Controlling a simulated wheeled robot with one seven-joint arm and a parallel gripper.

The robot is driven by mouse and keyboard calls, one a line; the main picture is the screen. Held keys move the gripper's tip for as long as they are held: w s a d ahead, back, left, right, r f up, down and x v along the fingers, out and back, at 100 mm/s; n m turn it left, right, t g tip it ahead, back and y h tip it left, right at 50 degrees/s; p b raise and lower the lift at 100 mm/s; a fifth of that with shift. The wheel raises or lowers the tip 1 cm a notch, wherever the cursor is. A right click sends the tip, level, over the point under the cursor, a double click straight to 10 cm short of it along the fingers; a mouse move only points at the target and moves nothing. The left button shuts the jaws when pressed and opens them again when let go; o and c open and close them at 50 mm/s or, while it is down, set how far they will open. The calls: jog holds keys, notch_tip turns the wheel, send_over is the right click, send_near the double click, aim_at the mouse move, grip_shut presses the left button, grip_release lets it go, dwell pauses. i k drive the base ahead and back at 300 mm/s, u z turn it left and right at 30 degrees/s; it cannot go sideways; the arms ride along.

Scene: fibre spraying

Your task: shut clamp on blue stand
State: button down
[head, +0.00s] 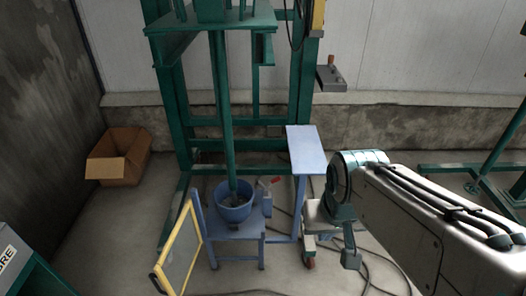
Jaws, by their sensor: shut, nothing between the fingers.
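The blue stand (238,230) is low and stands on the floor in the middle of the head view. A blue bowl (234,208) rests on it, with a green vertical shaft reaching down into the bowl. At the stand's right side, by the bowl, is a small clamp (266,203) with a red handle tip (276,181) sticking up to the right. Its exact position is too small to tell. My gripper (350,262) hangs at the right of the stand, pointing down, shut and empty, apart from the clamp.
A tall blue side table (307,150) stands between the clamp and my arm. A yellow-edged panel (182,252) leans at the stand's left front. A wheeled cart (318,215) is behind my gripper. Cables lie on the floor. A cardboard box (118,156) sits far left.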

aim_at(275, 180)
jog(key=u, duration=1.3)
jog(key=k, duration=1)
jog(key=z, duration=0.95)
jog(key=i, duration=0.5)
jog(key=u, duration=0.05)
